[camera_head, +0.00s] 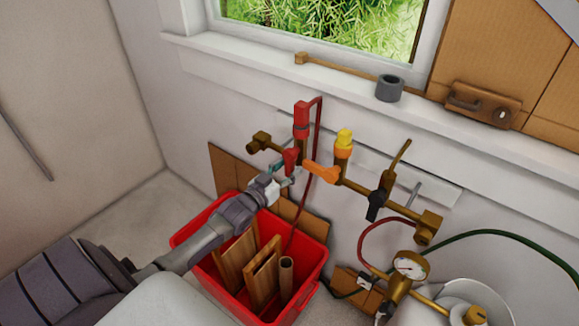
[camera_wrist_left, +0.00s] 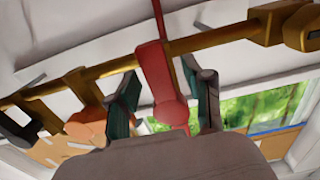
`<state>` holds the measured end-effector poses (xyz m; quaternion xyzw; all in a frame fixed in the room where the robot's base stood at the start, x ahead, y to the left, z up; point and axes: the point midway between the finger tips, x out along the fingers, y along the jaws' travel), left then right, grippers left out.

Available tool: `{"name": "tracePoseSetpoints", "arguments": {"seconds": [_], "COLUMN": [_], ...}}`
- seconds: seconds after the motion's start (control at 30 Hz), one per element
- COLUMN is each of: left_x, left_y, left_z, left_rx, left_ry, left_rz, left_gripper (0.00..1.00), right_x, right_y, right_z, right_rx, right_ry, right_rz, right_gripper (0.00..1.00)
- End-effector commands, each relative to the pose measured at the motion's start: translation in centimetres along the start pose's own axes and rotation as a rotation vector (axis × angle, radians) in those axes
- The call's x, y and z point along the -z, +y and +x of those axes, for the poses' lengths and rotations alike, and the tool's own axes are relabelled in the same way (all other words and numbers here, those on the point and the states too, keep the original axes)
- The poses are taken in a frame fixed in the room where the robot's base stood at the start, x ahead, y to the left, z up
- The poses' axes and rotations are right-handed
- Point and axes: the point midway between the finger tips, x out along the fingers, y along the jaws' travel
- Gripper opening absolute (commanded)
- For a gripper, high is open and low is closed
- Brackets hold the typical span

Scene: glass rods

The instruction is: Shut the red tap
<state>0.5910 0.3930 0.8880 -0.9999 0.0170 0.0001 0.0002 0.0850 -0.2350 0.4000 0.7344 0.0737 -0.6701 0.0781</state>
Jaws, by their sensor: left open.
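The red tap's lever (camera_head: 290,159) is on the brass pipe (camera_head: 357,187) along the wall. In the left wrist view the red lever (camera_wrist_left: 160,85) hangs from the pipe with a rounded lower end. My left gripper (camera_head: 287,172) reaches the lever from the lower left. Its two teal fingers are apart, one on each side of the lever, as the left wrist view (camera_wrist_left: 165,100) shows. I see gaps beside the lever there and cannot tell if a finger touches it. My right gripper is not in view.
An orange lever (camera_head: 321,172) with a yellow cap (camera_head: 344,138) and a black-handled tap (camera_head: 377,204) sit to the right on the same pipe. A red crate (camera_head: 310,252) with wooden boards stands below. A gauge (camera_head: 410,266) and hoses are at the lower right.

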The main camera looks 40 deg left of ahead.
Motion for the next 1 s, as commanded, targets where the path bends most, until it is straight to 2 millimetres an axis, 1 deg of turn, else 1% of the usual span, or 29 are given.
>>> {"name": "tracePoseSetpoints", "arguments": {"seconds": [0.03,0.13,0.43,0.47,0.5,0.73,0.77,1.0], "left_x": [0.06,0.02,-0.01,-0.01,-0.01,-0.01,-0.02,-0.02], "left_y": [0.02,0.01,0.04,0.04,0.04,0.03,0.03,0.03], "left_z": [0.51,1.04,1.23,1.23,1.22,1.21,1.2,1.2], "left_rx": [0.0,0.0,0.0,0.0,0.0,0.0,0.0,0.0], "left_ry": [0.001,0.0,0.0,0.0,0.0,0.0,0.0,0.0], "left_rz": [0.0,0.0,-0.001,-0.001,-0.001,-0.001,-0.001,-0.001], "left_gripper": [0.51,0.51,0.51,0.48,0.41,0.03,0.0,0.0], "right_x": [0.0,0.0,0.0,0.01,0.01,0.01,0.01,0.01], "right_y": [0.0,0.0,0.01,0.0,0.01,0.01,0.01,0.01], "right_z": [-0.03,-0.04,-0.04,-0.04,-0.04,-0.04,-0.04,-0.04], "right_rx": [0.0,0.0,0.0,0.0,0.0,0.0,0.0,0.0], "right_ry": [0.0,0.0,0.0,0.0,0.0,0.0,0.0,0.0], "right_rz": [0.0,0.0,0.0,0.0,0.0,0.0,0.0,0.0], "right_gripper": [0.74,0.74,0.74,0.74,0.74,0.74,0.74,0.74]}}
